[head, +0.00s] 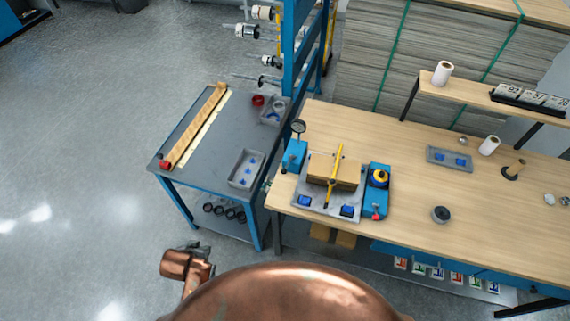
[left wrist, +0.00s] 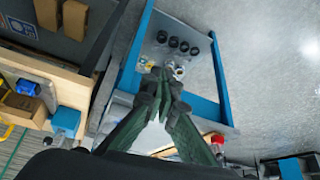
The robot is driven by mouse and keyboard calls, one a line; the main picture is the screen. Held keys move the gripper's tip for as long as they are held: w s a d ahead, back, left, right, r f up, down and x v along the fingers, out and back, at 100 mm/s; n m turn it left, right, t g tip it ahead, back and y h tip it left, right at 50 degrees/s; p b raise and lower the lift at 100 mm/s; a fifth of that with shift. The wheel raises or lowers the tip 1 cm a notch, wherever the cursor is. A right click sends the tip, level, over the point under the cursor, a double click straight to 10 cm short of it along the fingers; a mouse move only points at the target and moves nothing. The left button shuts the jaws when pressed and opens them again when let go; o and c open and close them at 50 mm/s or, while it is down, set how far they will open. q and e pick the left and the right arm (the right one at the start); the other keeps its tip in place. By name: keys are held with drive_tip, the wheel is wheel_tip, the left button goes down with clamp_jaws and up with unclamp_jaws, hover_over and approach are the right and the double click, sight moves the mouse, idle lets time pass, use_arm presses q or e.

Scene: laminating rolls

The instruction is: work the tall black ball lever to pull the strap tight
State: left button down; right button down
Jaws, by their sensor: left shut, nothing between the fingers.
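A tall stem with a round black head (head: 298,127) stands on a blue block (head: 294,157) at the left end of the wooden bench; it looks like the ball lever, though its face is too small to tell. Right of it, a yellow strap (head: 340,155) runs over a brown box (head: 346,173) on a grey plate (head: 304,211). My left gripper (head: 197,247) is low at the left, well apart from the lever, in front of the side table. In the left wrist view its dark green fingers (left wrist: 165,74) are shut and empty. My right gripper is not visible.
A blue unit with a yellow-and-black knob (head: 379,177) stands right of the plate. The side table (head: 205,120) holds a long wooden bar (head: 195,128) and a grey tray (head: 247,169). Open floor (head: 80,200) lies left. The blue rack post (head: 290,60) rises behind.

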use_arm(q)
drive_tip(key=w+d+r+m+t+h, duration=0.1)
drive_tip(key=w+d+r, duration=0.2)
drive_tip(key=w+d, duration=0.4)
drive_tip(key=w+d+r+m+t+h, duration=0.1)
drive_tip(key=w+d+r, duration=0.1)
drive_tip(key=w+d, duration=0.55)
drive_tip(key=m+t+h, duration=0.2)
drive_tip(key=m, duration=0.1)
approach(285, 169)
wheel_tip(285, 169, up, 4)
drive_tip(key=w+d, duration=0.2)
drive_tip(key=w, duration=0.1)
drive_tip(key=shift+s+f, duration=0.1)
drive_tip(key=shift+s, duration=0.05)
drive_tip(key=shift+f, duration=0.1)
drive_tip(key=w+f, duration=0.1)
drive_tip(key=f, duration=0.1)
drive_tip(key=w+f+p, duration=0.1)
drive_tip(key=w+f, duration=0.1)
drive_tip(key=f, duration=0.1)
drive_tip(key=w+d+f+p, duration=0.1)
drive_tip(key=f, duration=0.2)
drive_tip(key=shift+w+d, duration=0.1)
drive_tip(key=shift+w, duration=0.1)
